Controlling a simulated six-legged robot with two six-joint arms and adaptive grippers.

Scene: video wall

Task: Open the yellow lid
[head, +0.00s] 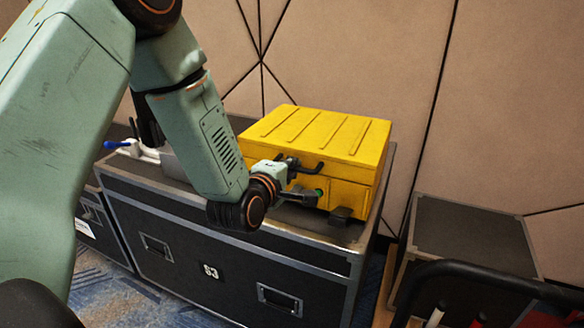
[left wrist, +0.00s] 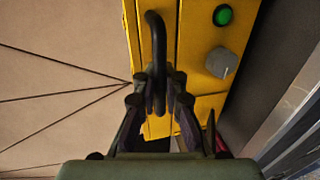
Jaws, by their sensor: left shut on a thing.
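The yellow lid (head: 325,133) is the ribbed top of a yellow box (head: 352,197) and lies closed on it in the head view. In the left wrist view the yellow lid (left wrist: 147,40) shows edge-on. A black handle (left wrist: 155,45) curves out from its front. My left gripper (head: 291,163) is at the box's front; in the left wrist view my left gripper (left wrist: 160,97) has its fingers on both sides of the handle, shut on it. A green button (left wrist: 223,15) and a grey knob (left wrist: 221,62) are on the box's front. My right gripper is not in view.
The box stands on a black flight case (head: 210,268) with metal edges. Another dark case (head: 470,240) stands at the right, with a black rail (head: 490,277) before it. A padded wall (head: 400,60) is behind the box. Blue-handled gear (head: 117,144) lies at left on the case.

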